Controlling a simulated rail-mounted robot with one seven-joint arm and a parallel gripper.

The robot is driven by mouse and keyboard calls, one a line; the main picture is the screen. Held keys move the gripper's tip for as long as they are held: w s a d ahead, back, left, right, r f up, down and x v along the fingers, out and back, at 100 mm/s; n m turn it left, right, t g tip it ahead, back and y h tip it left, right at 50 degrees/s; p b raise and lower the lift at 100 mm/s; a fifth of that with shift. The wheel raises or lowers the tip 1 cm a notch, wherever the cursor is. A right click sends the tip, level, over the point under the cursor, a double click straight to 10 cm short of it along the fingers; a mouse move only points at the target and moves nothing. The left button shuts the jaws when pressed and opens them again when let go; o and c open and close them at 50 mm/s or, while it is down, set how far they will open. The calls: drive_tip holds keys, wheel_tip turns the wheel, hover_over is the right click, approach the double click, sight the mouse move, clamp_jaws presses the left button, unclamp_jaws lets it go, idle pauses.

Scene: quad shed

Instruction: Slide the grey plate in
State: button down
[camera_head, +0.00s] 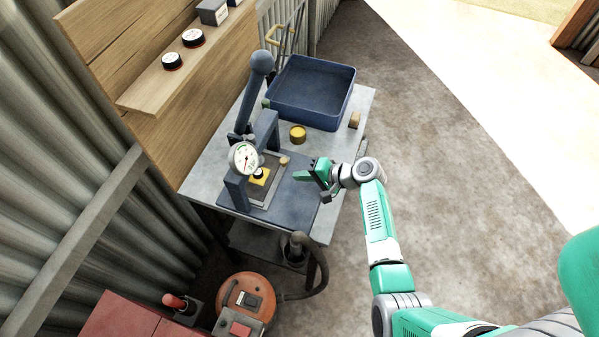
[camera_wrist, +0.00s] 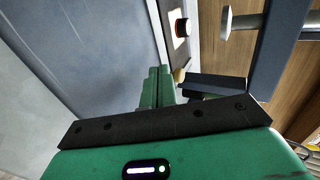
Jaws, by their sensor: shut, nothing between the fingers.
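The grey plate (camera_head: 270,188) lies on the blue base (camera_head: 298,204) of the bench press (camera_head: 268,128), partly under its frame. A yellow block (camera_head: 262,178) with a small dark round piece on it sits on the plate. A tan knob (camera_head: 284,160) stands at the plate's far right corner; it also shows in the wrist view (camera_wrist: 179,75) just beyond my fingertips. My gripper (camera_head: 296,176) is shut and empty, just right of the plate. In the wrist view its green fingers (camera_wrist: 156,84) are together, close to the plate's edge. Whether they touch it, I cannot tell.
A blue tray (camera_head: 345,100) stands at the back of the bench (camera_head: 215,155). The press lever (camera_head: 260,75) rises at left. The floor right of the bench is clear.

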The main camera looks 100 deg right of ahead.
drive_tip(key=v, duration=0.7)
drive_tip(key=shift+s+a+r+p, duration=0.15)
drive_tip(key=shift+s+p, duration=0.1)
drive_tip(key=shift+p, duration=0.1)
